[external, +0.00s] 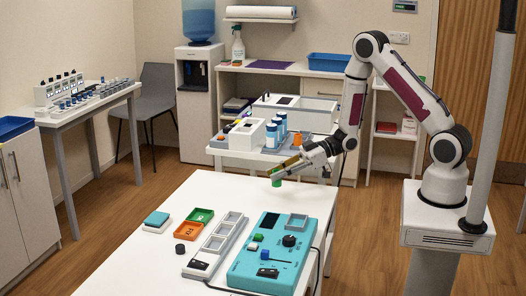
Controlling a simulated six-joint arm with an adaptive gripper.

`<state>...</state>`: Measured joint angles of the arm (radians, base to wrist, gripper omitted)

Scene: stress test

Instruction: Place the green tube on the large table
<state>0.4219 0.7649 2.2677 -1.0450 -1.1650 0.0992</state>
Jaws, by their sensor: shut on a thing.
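The green tube (276,182) is at the tip of my gripper (274,173), which is shut on it. My gripper reaches in from the right and slants down to the left. The tube appears over the far right part of the large white table (225,194). From this one view I cannot tell whether the tube's lower end touches the tabletop.
A turquoise device (256,271), a grey tray with compartments (215,243), green (200,216) and orange (190,229) blocks, a black knob (180,248) and a teal-topped box (157,220) occupy the front. A smaller table (232,153) with equipment stands behind. The far tabletop is clear.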

